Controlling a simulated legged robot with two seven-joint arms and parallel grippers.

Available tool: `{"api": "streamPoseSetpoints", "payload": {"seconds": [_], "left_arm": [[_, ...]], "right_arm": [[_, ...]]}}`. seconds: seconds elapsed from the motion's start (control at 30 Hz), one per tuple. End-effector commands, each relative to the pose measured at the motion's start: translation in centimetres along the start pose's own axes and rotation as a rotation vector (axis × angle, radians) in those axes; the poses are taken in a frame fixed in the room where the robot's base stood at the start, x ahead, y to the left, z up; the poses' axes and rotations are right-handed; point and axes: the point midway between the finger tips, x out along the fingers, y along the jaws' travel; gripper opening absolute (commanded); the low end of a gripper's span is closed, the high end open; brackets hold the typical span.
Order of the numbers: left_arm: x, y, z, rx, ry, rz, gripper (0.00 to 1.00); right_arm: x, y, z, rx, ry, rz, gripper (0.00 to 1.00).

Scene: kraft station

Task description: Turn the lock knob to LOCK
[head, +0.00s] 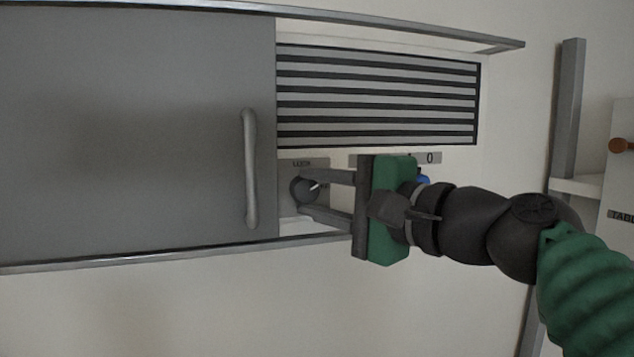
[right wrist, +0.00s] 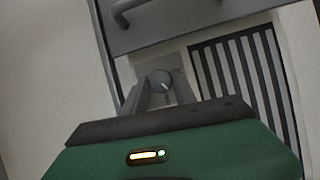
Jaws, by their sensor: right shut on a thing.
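The lock knob (head: 305,189) is a dark round knob with a white pointer line, on a grey plate below the vents. A label that reads like LOCK sits above it. In the head view the pointer slants up and to the right, not straight at the label. My right gripper (head: 304,194) reaches in from the right, its two fingers above and below the knob, shut on it. The knob also shows in the right wrist view (right wrist: 161,79), between the fingers. My left gripper is not in view.
A grey sliding door (head: 130,130) with a vertical handle (head: 250,168) stands just left of the knob. A slatted vent (head: 375,95) is above. Metal rails run along top and bottom. A blue item (head: 423,179) and a small display (head: 430,158) sit partly behind my gripper.

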Motion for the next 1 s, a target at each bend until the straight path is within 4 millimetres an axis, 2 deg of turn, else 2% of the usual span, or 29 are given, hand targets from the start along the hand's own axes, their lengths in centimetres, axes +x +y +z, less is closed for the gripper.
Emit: {"api": "streamPoseSetpoints", "payload": {"seconds": [0.6,1.0], "left_arm": [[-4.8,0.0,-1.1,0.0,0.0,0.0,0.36],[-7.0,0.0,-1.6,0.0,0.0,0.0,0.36]], "right_arm": [[0.2,-0.6,0.1,-0.521,0.025,0.266,0.0],[0.2,-0.7,0.3,-0.811,0.04,0.408,0.0]]}}
